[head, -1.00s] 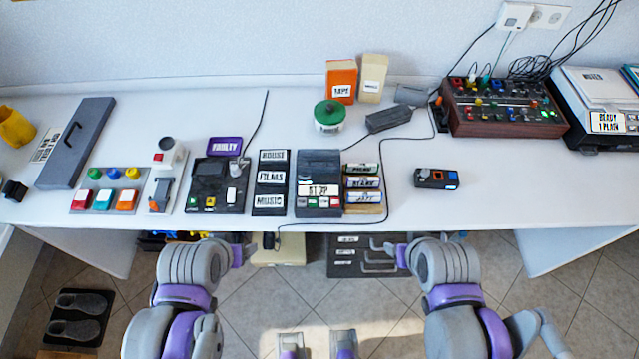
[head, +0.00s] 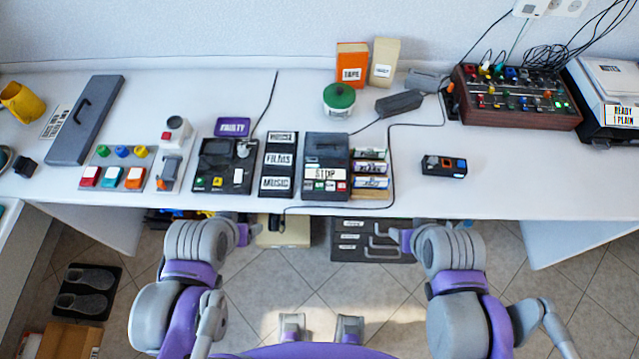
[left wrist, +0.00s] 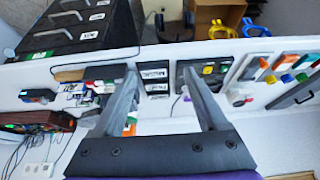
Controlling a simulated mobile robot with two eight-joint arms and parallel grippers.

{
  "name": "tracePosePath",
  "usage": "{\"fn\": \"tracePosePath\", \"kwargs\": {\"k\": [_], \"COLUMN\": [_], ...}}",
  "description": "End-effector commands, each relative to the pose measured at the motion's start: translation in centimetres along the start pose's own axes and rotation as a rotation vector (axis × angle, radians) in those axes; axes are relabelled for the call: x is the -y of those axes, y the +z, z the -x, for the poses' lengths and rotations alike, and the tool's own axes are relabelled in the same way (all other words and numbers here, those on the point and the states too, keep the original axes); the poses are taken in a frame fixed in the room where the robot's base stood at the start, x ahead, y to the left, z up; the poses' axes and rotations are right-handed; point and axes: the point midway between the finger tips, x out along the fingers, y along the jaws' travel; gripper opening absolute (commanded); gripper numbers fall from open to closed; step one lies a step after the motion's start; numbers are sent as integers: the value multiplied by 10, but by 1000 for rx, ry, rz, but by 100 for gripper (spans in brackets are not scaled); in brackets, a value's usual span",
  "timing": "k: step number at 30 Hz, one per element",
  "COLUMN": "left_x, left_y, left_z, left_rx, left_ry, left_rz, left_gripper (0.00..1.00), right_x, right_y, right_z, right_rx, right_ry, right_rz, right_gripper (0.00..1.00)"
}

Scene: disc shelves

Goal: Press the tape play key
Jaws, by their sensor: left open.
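The tape player (head: 326,150) is a dark grey box with a STOP label, near the front edge of the desk. A row of small keys (head: 326,186), with red and green marks, lies along its front; I cannot tell which one is play. My left gripper (head: 250,233) is open and empty, off the desk's front edge, left of the player. In the left wrist view its two fingers (left wrist: 160,78) are spread, with the labelled panel between them and one finger partly hiding the player's area. My right gripper (head: 396,238) is off the front edge to the right; its jaws are unclear.
A FILMS and MUSIC panel (head: 278,160) stands left of the player, and a dark keyed device (head: 222,165) beyond it. Labelled cassettes (head: 371,168) lie on its right. A cable runs along the front edge. The desk around the small black box (head: 444,166) is clear.

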Motion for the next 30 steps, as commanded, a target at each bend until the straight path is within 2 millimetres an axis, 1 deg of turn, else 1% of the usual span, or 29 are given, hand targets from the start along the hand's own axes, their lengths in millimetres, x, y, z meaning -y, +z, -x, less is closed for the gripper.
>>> {"fn": "tracePosePath", "kwargs": {"k": [1, 5, 6, 8, 9, 12, 30], "left_x": [0, 0, 0, 0, 0, 0, 0], "left_y": [0, 0, 0, 0, 0, 0, 0], "left_z": [0, 0, 0, 0, 0, 0, 0], "left_rx": [0, 0, 0, 0, 0, 0, 0], "left_ry": [0, 0, 0, 0, 0, 0, 0], "left_rz": [0, 0, 0, 0, 0, 0, 0], "left_gripper": [64, 41, 33, 23, 15, 0, 0], "right_x": [0, 0, 0, 0, 0, 0, 0], "right_y": [0, 0, 0, 0, 0, 0, 0], "right_z": [0, 0, 0, 0, 0, 0, 0], "right_rx": [0, 0, 0, 0, 0, 0, 0], "right_ry": [0, 0, 0, 0, 0, 0, 0], "right_rz": [0, 0, 0, 0, 0, 0, 0], "right_gripper": [62, 62, 62, 62, 62, 62, 62]}}
